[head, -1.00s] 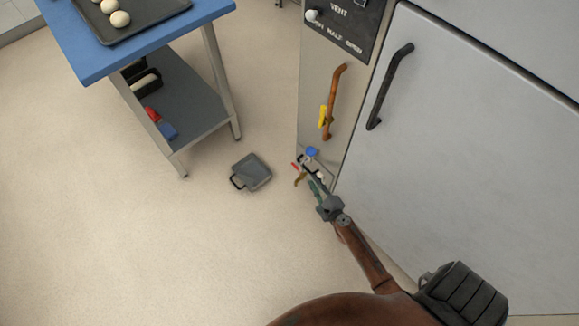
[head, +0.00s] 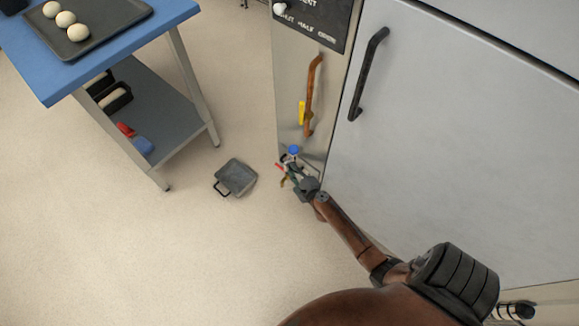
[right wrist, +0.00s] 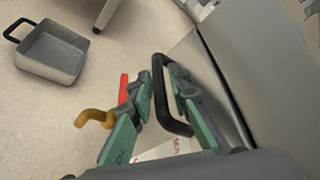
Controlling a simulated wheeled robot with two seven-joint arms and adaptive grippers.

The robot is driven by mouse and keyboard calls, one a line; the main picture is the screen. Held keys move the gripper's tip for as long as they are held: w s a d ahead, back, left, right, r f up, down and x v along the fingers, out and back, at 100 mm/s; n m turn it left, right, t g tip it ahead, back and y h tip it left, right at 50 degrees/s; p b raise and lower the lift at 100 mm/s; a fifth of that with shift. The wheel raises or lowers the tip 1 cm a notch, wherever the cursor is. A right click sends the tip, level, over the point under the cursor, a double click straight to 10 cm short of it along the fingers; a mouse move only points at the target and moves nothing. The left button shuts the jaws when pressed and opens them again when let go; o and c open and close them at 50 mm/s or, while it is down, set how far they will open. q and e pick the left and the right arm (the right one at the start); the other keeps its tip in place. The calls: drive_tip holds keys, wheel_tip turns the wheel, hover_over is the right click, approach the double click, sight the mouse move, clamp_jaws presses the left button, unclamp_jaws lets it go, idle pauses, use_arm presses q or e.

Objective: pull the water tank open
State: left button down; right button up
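The water tank is low on the narrow steel column, mostly hidden by my right gripper in the head view. A black U-shaped handle (right wrist: 160,92) shows in the right wrist view, in front of a pale surface with red lettering (right wrist: 165,150); I take it as the tank's handle. My right gripper (right wrist: 160,85), also in the head view (head: 289,171), has its green fingers apart. One finger is left of the handle bar and the other reaches inside the loop. I cannot tell whether they touch the bar. My left gripper is out of view.
A red lever (right wrist: 123,88) and brass tap (right wrist: 95,118) sit close to the left finger. A blue knob (head: 294,150) is just above. A grey pan (head: 236,178) lies on the floor. A blue-topped table (head: 160,22) stands left; a large oven door (head: 440,150) is right.

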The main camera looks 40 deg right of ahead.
drive_tip(key=shift+c, duration=0.2)
clamp_jaws()
idle(0.3)
